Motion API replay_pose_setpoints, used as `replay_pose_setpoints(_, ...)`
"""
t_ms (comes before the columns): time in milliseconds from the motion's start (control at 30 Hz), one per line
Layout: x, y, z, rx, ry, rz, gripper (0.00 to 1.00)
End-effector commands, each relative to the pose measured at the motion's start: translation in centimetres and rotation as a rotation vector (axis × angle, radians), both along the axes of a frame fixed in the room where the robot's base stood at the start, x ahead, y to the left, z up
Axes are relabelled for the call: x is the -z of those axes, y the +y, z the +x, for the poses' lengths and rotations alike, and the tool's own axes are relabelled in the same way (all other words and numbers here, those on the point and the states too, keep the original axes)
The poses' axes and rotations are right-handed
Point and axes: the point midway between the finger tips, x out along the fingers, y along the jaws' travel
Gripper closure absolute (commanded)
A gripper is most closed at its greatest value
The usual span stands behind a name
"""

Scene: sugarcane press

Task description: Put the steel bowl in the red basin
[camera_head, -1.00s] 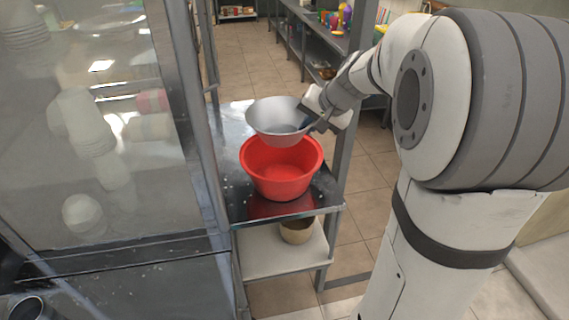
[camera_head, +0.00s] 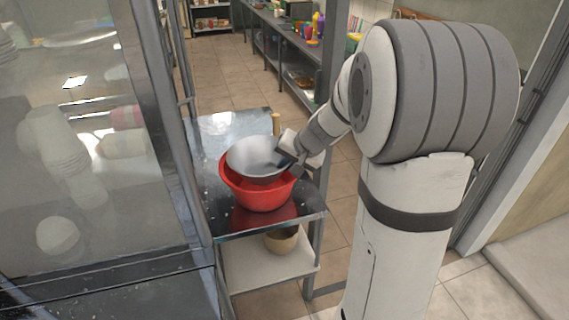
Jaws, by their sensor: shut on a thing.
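The steel bowl (camera_head: 256,156) is a wide grey metal bowl. It sits low over the red basin (camera_head: 262,196), with its lower part down within the basin's rim. I cannot tell whether it touches the basin's bottom. The red basin stands on the shiny metal table. My gripper (camera_head: 287,157) is shut on the right edge of the steel bowl, above the right side of the basin. The far inside of the basin is hidden by the bowl.
The metal table (camera_head: 222,128) has bare room behind the basin. A glass-sided machine (camera_head: 90,130) stands at the left. A brown pot (camera_head: 281,240) is on the shelf below.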

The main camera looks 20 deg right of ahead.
Motion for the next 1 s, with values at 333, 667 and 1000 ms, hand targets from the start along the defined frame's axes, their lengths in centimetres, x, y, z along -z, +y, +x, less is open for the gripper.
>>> replay_pose_setpoints(333,0.92,0.05,0.03,-0.001,-0.002,-0.001,1.0)
replay_pose_setpoints(667,1.0,0.09,0.02,-0.002,0.0,0.0,0.84)
replay_pose_setpoints(1000,0.31,0.13,0.02,-0.002,0.0,0.0,0.84)
